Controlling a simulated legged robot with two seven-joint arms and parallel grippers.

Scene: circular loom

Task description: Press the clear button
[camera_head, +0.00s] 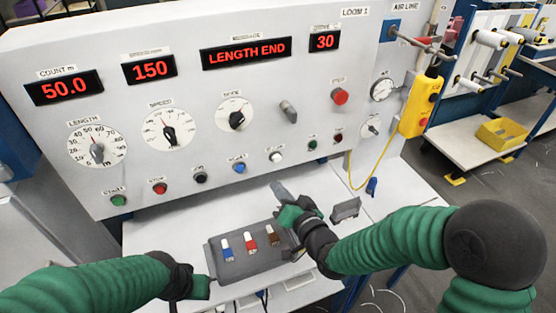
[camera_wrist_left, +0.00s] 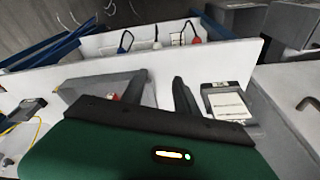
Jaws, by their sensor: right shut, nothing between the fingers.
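The control panel (camera_head: 210,110) carries a row of small buttons along its lower edge: green (camera_head: 118,200), red (camera_head: 159,188), black (camera_head: 200,177), blue (camera_head: 239,168) and white (camera_head: 275,157), with smaller dark ones further right. Their labels are too small to read surely, so I cannot tell which is the clear button. My right gripper (camera_head: 278,188) is shut and empty, pointing at the panel below the white button and apart from it. My left gripper (camera_head: 202,287) is low at the tray's left front; its fingers are apart in the left wrist view (camera_wrist_left: 160,92).
A grey tray (camera_head: 215,252) with blue, red and brown items lies on the white table (camera_head: 165,238). A small grey block (camera_head: 345,209) stands right of my right gripper. A yellow pendant (camera_head: 419,105) hangs at the panel's right edge, its cable reaching down. The message display (camera_head: 246,52) reads LENGTH END.

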